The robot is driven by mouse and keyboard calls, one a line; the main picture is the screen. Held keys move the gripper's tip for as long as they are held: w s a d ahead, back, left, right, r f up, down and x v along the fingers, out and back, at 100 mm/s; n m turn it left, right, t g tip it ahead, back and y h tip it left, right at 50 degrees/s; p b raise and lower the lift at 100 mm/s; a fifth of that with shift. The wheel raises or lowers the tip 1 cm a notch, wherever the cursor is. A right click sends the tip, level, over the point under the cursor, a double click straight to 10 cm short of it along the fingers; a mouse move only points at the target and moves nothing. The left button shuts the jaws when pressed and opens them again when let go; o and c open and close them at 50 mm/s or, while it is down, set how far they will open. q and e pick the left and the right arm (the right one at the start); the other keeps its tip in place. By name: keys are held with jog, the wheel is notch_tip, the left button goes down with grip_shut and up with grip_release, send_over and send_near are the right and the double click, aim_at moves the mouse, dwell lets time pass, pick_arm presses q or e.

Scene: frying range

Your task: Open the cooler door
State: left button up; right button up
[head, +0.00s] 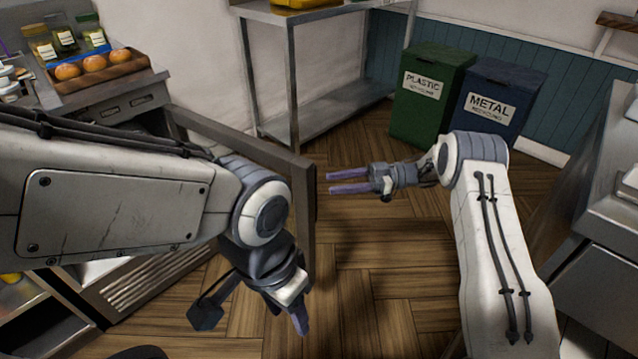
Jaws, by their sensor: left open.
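The cooler door (308,190) stands swung out from the counter on the left, its grey frame reaching into the room. My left arm crosses in front of much of it. The cooler body with its slatted grille (150,287) shows at lower left, partly hidden by my arm. My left gripper (301,322) is open and empty, pointing down just below the door's free end; I cannot tell if it touches the door. My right gripper (330,182) is open and empty, its two purple fingers pointing left, a little right of the door's free edge.
A steel table (330,103) stands behind the door. A green plastic bin (424,105) and a blue metal bin (490,108) stand at the back wall. A wooden tray (128,69) of oranges sits on the left counter. Steel units line the right. The middle floor is clear.

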jog(key=shift+w+d, duration=0.15)
jog(key=shift+d, duration=1.55)
